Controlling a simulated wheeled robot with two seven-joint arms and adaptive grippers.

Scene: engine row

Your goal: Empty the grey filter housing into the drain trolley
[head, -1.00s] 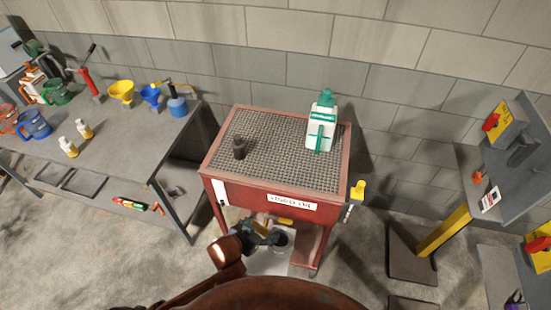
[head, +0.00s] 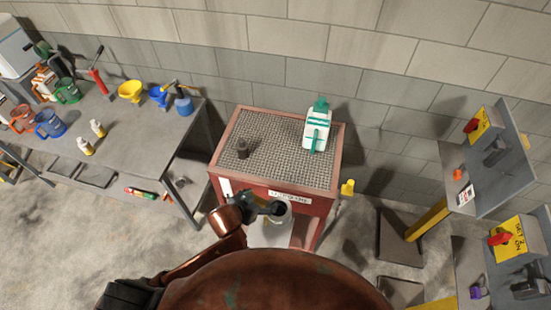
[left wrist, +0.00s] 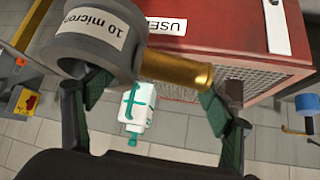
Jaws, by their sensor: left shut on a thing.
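The grey filter housing (head: 284,217) is in front of the red drain trolley (head: 322,205), near its front edge and apart from the mesh top as far as the head view shows. In the left wrist view the housing (left wrist: 75,50) shows a "10 micron" label and a brass-coloured stem (left wrist: 178,70). My left gripper (head: 264,207) is shut on the housing by this stem; its fingers (left wrist: 155,95) stand on both sides of it. What is inside the housing cannot be made out. My right gripper is not in view.
A grey bench (head: 130,145) with jugs and funnels is left. Grey panels with yellow boxes (head: 484,127) are right.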

